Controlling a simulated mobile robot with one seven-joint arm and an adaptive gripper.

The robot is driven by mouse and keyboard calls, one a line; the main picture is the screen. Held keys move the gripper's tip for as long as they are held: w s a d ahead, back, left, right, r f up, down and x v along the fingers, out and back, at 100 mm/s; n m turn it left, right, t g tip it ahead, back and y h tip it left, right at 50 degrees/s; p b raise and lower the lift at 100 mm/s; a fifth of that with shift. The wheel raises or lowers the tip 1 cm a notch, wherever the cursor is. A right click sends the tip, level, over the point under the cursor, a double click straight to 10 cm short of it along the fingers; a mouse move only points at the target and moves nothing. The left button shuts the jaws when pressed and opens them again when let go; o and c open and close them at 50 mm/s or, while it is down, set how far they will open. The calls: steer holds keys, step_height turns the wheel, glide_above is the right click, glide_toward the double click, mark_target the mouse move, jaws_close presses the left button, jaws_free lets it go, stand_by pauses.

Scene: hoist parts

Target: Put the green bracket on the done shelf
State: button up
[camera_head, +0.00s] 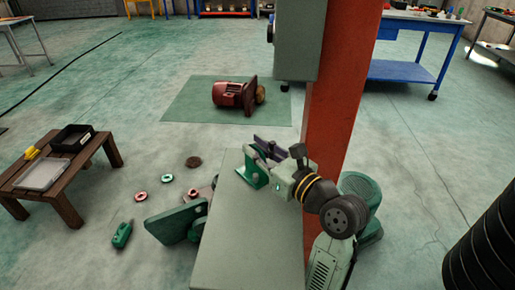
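A green bracket-like part (253,171) with a round boss shows at the far end of a pale grey-green surface (245,235). My gripper (272,155) is right beside it, at the end of my arm, which reaches in from the right. The fingers are small and overlap the part, so I cannot tell whether they hold it. A dark greyish bar (272,144) shows just above the part. A larger green plate-like part (176,222) lies tilted at the left side of the surface. I cannot make out which place is the done shelf.
A red motor (234,94) lies on a green mat (184,112). An orange-red pillar (338,120) with a grey box (297,40) stands close to my arm. A wooden table (87,157) with a black tray (72,138) is left. Rings and a green tool (122,234) lie on the floor.

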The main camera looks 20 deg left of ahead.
steer(key=shift+o, duration=0.5)
steer(key=shift+r, duration=0.15)
steer(key=b+v, duration=0.1)
steer(key=v, duration=1.1)
